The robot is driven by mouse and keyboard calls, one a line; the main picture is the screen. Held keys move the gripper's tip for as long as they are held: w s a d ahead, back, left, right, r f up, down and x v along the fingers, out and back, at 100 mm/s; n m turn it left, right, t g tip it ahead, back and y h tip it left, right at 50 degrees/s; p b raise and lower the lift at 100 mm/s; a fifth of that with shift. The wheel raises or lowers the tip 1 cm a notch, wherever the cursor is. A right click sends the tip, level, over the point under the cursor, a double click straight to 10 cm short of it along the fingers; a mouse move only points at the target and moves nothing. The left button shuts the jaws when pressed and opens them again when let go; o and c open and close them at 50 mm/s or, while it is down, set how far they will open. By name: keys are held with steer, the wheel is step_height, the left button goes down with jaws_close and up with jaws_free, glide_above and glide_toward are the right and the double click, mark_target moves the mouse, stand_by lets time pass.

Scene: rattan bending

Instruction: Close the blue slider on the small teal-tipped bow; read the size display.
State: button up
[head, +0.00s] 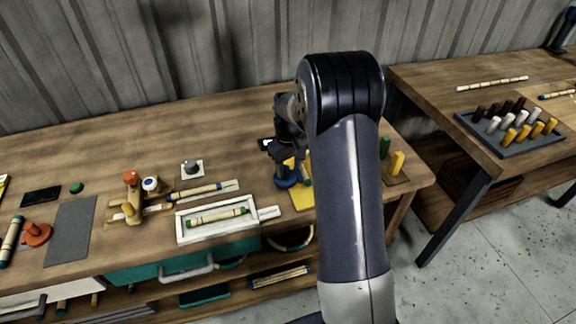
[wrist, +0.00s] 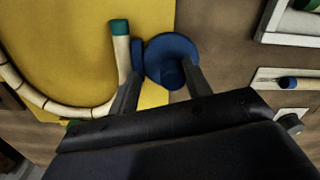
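The small bow (wrist: 123,55) is a pale bent rattan piece with a teal tip (wrist: 119,27); it lies on a yellow board (wrist: 70,35) in the wrist view. The blue slider (wrist: 172,50) has a round top and a small block beside the bow's straight leg; I cannot tell whether they touch. My gripper (wrist: 163,68) is open, its fingers apart on either side of the slider's knob. In the head view my gripper (head: 287,160) is over the blue slider (head: 287,178), and my arm hides much of the board. I cannot make out a readable size display.
A white tray (head: 180,226) holding a rattan piece stands left of the board. A wooden jig with an orange knob (head: 130,178) and a grey mat (head: 70,232) lie farther left. Green and yellow pegs (head: 397,163) stand on the right. A second table (head: 440,85) holds a peg rack.

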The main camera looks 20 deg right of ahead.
step_height(320, 180, up, 11)
steer(key=b, duration=0.1)
stand_by(0.4)
steer(key=shift+f, duration=0.2)
step_height(320, 180, down, 11)
steer(key=shift+a+r+p, duration=0.15)
steer(key=shift+p, duration=0.4)
steer(key=shift+a, duration=1.15)
